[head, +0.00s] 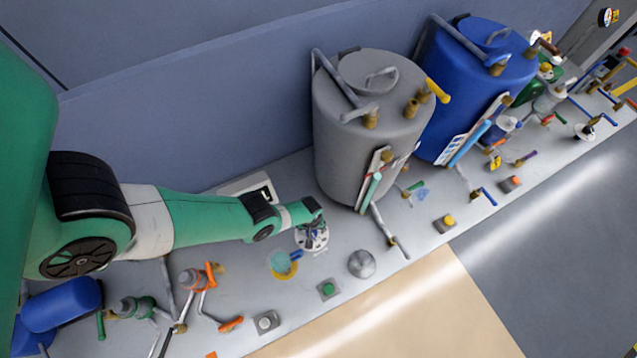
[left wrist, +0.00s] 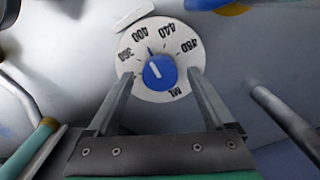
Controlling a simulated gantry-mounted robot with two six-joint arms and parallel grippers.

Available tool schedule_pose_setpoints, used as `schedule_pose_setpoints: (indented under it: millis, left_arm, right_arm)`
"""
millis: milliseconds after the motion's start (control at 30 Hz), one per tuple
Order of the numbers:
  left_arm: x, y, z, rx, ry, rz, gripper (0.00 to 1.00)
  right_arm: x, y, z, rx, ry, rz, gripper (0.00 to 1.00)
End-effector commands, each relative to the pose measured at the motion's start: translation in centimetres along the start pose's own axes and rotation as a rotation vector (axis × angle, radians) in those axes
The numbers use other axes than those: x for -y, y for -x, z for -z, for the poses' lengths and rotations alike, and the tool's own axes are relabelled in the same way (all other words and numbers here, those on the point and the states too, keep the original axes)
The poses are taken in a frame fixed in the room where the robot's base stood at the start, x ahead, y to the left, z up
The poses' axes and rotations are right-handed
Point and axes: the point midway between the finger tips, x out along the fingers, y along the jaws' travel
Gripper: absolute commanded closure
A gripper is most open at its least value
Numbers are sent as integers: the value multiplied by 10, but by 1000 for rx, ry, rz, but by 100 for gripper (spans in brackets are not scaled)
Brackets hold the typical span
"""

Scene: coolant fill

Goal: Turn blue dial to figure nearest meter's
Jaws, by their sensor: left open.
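The blue dial is a round blue knob (left wrist: 160,72) with a white pointer line, on a white disc (left wrist: 144,88) with upside-down figures, including 400 and 440, and the letters ML. In the head view, my left gripper (head: 312,222) is over the disc (head: 313,240) and hides most of the knob. Which gauge is the meter, and its reading, I cannot tell. My right gripper is not in view.
A grey tank (head: 345,125) with a teal tube (head: 371,188) stands right of the dial, a blue tank (head: 455,85) beyond. A round gauge (head: 604,17) is far right.

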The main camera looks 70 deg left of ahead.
Motion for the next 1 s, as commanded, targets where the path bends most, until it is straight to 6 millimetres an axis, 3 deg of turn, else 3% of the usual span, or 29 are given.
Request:
schedule_pose_setpoints:
  millis: [333,800,1000]
  left_arm:
    - [0,-5,0,0,-1,0,14]
    - [0,-5,0,0,-1,0,96]
    - [0,-5,0,0,-10,0,99]
  right_arm:
    - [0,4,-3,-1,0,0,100]
    - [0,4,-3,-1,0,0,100]
    - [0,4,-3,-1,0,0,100]
